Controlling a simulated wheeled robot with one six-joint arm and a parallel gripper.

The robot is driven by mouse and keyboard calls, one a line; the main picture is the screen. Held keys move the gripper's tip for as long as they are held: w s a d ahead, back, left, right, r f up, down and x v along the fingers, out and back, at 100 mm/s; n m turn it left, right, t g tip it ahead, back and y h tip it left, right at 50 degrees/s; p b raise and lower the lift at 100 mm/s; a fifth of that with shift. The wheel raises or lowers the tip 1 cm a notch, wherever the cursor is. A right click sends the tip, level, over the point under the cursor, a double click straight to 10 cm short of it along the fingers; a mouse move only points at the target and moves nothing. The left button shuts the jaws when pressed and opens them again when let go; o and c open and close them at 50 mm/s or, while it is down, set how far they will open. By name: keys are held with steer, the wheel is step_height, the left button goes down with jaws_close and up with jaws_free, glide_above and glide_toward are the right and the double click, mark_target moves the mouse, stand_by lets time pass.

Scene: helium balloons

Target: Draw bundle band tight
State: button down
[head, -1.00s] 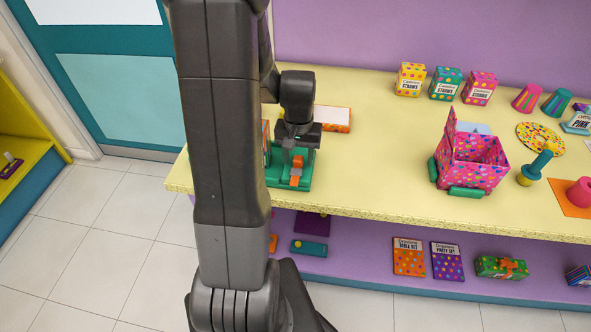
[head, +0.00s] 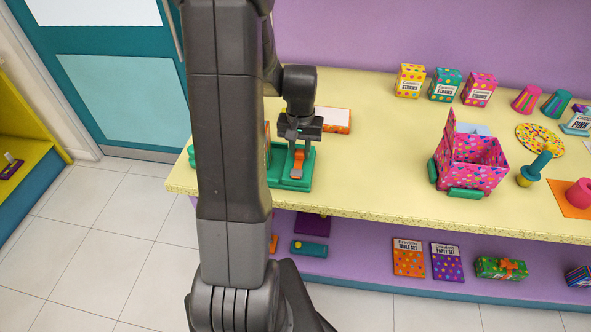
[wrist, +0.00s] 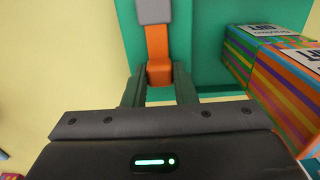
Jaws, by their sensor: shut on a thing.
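The band shows as an orange strap (wrist: 157,45) with a thicker orange tab (wrist: 159,73) at its end in the wrist view. The strap runs from a grey block (wrist: 153,11) on a green tray (wrist: 205,50). My gripper (wrist: 159,88) is shut on the orange tab, one dark finger on each side. In the head view my gripper (head: 299,146) is over the green tray (head: 305,180), with the orange strap (head: 298,161) below it. Striped boxes (wrist: 247,55) stand on the tray at the right in the wrist view; my arm mostly hides them in the head view.
An orange-edged white box (head: 333,120) lies behind the tray. A pink dotted open box (head: 470,162) stands farther right, with straw boxes (head: 447,84) at the back. The yellow table (head: 385,150) is clear between tray and pink box.

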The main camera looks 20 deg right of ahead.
steer(key=shift+w+d, duration=0.3)
steer(key=shift+w, duration=0.2)
steer(key=shift+w+d, duration=0.2)
steer(key=shift+w, duration=0.1)
steer(key=c, duration=1.2)
jaws_free()
steer(key=shift+o, duration=0.2)
step_height(320, 180, up, 14)
steer(key=p, duration=0.6)
steer(key=shift+f, duration=0.1)
